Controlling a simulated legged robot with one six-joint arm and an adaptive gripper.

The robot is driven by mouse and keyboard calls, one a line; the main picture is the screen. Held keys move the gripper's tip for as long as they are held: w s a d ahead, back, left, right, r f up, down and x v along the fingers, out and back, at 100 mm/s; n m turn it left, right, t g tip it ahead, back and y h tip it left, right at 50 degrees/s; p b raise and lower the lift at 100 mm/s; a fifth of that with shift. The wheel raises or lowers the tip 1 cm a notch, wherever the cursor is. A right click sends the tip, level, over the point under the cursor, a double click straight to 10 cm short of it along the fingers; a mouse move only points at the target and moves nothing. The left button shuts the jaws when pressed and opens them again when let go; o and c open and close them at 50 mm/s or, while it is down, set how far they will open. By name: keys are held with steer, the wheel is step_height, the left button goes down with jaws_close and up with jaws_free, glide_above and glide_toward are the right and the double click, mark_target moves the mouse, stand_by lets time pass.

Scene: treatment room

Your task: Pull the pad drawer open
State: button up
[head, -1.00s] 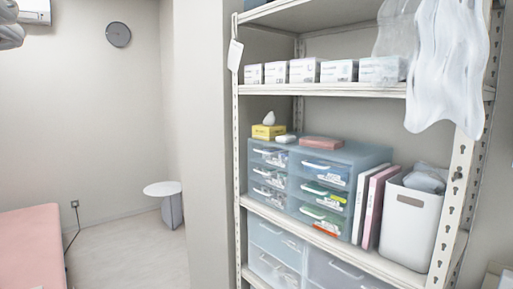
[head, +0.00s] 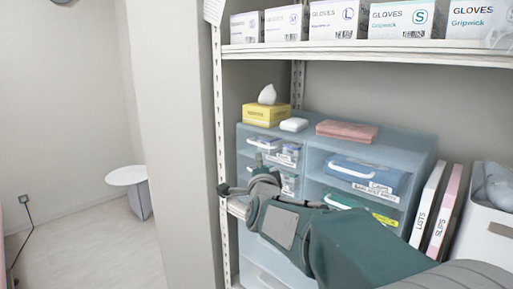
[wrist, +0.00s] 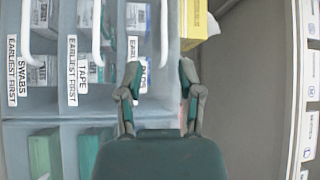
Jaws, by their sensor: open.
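The pad drawer (head: 290,152) is the top left drawer of a translucent blue drawer unit (head: 420,150) and looks shut. In the wrist view, turned sideways, its white handle (wrist: 164,32) stands between and beyond my fingertips. My gripper (head: 241,174) is open and empty in front of the left column. In the wrist view my gripper (wrist: 160,72) has its fingers apart, and I see no contact with the handle. My arm hides the lower drawers in the head view.
A yellow tissue box (head: 266,115), a white item (head: 294,125) and a pink pack (head: 347,131) lie on the unit. The tape handle (wrist: 97,30) is beside the pad drawer. Glove boxes (head: 334,22) stand above; binders (head: 428,205) stand right. A shelf post (head: 219,125) is left.

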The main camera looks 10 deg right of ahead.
mark_target(259, 145)
steer(key=w, duration=0.3)
steer(key=w+d+r, duration=0.1)
steer(key=w, duration=0.7)
steer(key=shift+d+r, duration=0.35)
steer(key=shift+d, duration=0.05)
jaws_close()
